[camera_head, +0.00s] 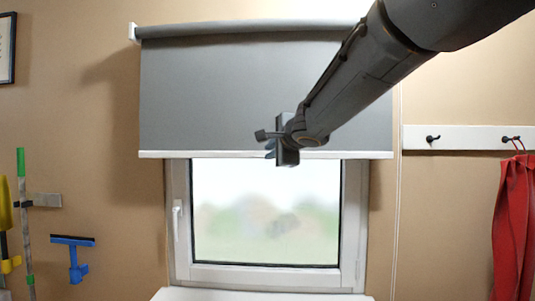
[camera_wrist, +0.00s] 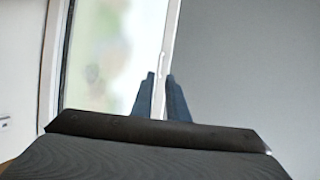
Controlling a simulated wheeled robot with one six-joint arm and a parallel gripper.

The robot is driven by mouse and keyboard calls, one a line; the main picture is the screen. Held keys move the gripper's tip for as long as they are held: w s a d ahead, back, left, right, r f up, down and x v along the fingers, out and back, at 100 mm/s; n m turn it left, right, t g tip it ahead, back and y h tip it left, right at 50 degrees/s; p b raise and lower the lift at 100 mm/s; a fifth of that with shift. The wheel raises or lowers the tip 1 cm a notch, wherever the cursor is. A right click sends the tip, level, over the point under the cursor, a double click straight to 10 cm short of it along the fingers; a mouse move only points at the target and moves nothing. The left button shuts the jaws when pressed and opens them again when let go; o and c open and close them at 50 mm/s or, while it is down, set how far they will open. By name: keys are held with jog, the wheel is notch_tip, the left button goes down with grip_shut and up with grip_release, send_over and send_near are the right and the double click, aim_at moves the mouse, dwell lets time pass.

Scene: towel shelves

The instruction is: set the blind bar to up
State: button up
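The blind bar (camera_head: 208,155) is a white strip along the lower edge of the grey roller blind (camera_head: 210,90). It hangs level across the top part of the window, with the glass bare below it. My gripper (camera_head: 264,144) is at the bar, near its middle, and the arm hides part of the blind. In the wrist view, my two dark fingers (camera_wrist: 161,82) lie on either side of the bar (camera_wrist: 170,40), which runs between their tips. Whether they press on it, I cannot tell.
The window (camera_head: 265,210) has a handle (camera_head: 177,215) at its left and a sill (camera_head: 255,294) below. A hook rail (camera_head: 460,138) with a red cloth (camera_head: 515,225) is at the right. A blue squeegee (camera_head: 75,255) hangs at the left.

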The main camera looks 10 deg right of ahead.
jog(key=shift+v, duration=1.05)
